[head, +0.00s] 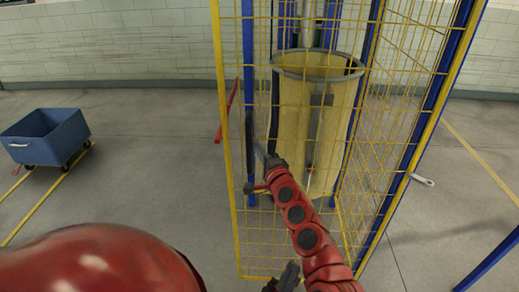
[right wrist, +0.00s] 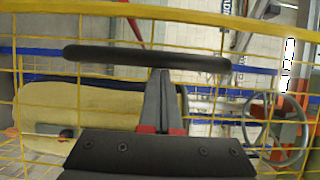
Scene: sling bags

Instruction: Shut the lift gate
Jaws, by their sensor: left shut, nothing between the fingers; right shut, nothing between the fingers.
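The lift gate is a yellow wire-mesh panel in a yellow frame (head: 228,130), standing upright at the front of a cage with blue posts. A black bar handle (head: 249,135) is near its left edge; it also spans the right wrist view (right wrist: 110,54). My right gripper (head: 260,150) is shut and empty at the handle. In the right wrist view its fingertips (right wrist: 160,75) reach the bar; I cannot tell whether they touch. My left gripper (head: 288,277) is shut and empty, low at the bottom edge. I cannot tell how far the gate stands open.
A blue wheeled cart (head: 48,138) is on the floor at the left. A red bar (head: 229,108) shows left of the cage. A light-coloured handle (head: 422,180) sticks out at the right.

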